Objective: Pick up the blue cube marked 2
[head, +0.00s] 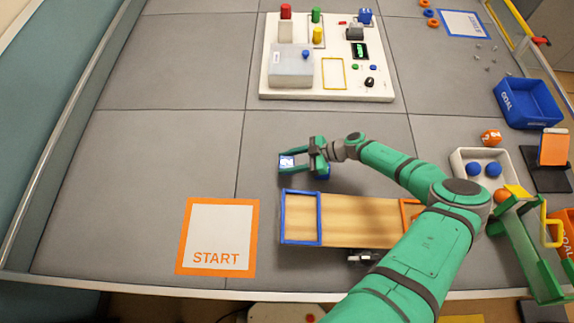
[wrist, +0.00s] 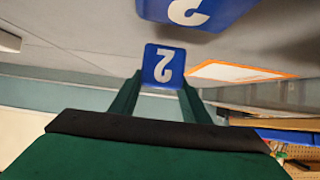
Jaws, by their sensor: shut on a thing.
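My gripper (head: 296,163) is shut on a blue cube with a white 2 (head: 287,161), left of my wrist in the head view. In the wrist view the cube (wrist: 164,67) sits between the fingertips of my gripper (wrist: 163,80), with its 2 upside down. A second blue block with a white 2 (wrist: 188,12) is cut off by the top edge of the wrist view. A blue block (head: 323,173) shows partly under my gripper in the head view. I cannot tell how far the held cube is from the mat.
A wooden board with a blue frame (head: 302,243) lies just below my gripper in the head view. A START square (head: 218,236) is left of it. A white panel (head: 327,95) with several blocks stands behind. A blue bin (head: 528,103) is at right. Grey mat at left is clear.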

